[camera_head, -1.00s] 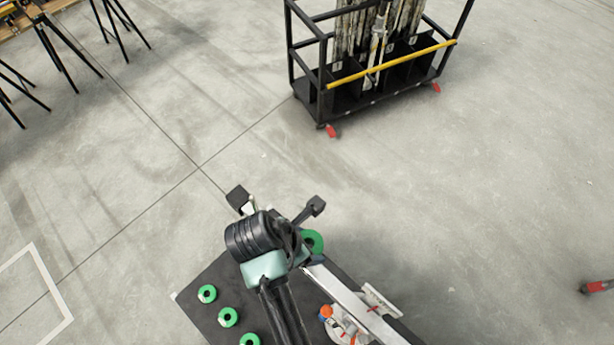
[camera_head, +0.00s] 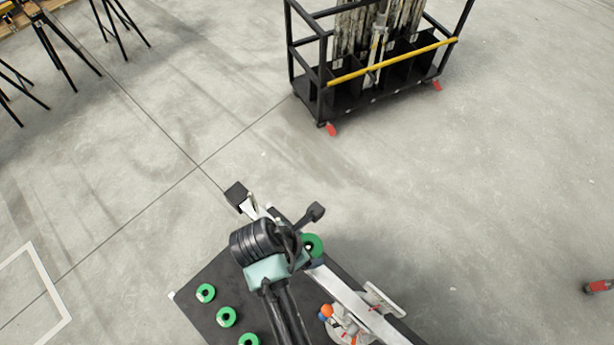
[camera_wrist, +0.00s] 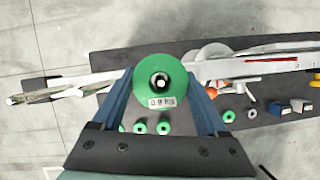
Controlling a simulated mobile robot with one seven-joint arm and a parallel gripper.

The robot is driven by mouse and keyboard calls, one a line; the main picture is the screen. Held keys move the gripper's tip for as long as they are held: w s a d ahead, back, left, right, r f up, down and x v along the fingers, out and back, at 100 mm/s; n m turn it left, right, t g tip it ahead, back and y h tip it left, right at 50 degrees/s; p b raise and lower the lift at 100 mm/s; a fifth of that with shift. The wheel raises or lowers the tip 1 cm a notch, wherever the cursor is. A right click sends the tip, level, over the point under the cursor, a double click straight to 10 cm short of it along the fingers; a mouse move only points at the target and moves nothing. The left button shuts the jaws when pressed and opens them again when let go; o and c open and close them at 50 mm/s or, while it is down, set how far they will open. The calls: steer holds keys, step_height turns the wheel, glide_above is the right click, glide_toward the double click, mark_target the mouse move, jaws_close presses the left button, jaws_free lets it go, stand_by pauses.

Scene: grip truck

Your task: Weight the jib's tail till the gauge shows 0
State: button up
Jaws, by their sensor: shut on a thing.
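My gripper (camera_wrist: 160,88) is shut on a green ring-shaped weight (camera_wrist: 160,72) with a dark centre hole and a white label. The same weight shows in the head view (camera_head: 313,243), beside my arm. In the wrist view the long pale jib (camera_wrist: 240,68) passes behind the held weight, which hides part of it; whether they touch I cannot tell. A thin tip (camera_wrist: 14,100) sticks out at its left end. Several loose green weights lie on the dark table, one at its left side (camera_head: 206,293). I cannot make out a gauge reading.
The dark table (camera_head: 195,308) has orange, red and blue-and-white parts near the jib's right side. A black wheeled cart (camera_head: 375,85) with a yellow bar stands beyond, apart from the table. Black tripod legs (camera_head: 60,50) are at far left. The floor between is clear.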

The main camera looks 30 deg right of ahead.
steer(key=shift+f+b, duration=1.55)
steer(key=shift+f, duration=1.5)
steer(key=shift+f, duration=0.1)
steer(key=o, duration=0.8)
steer(key=shift+o, duration=0.3)
steer(key=shift+s+f, duration=0.1)
steer(key=b+v, duration=0.2)
steer(key=v, duration=1.1)
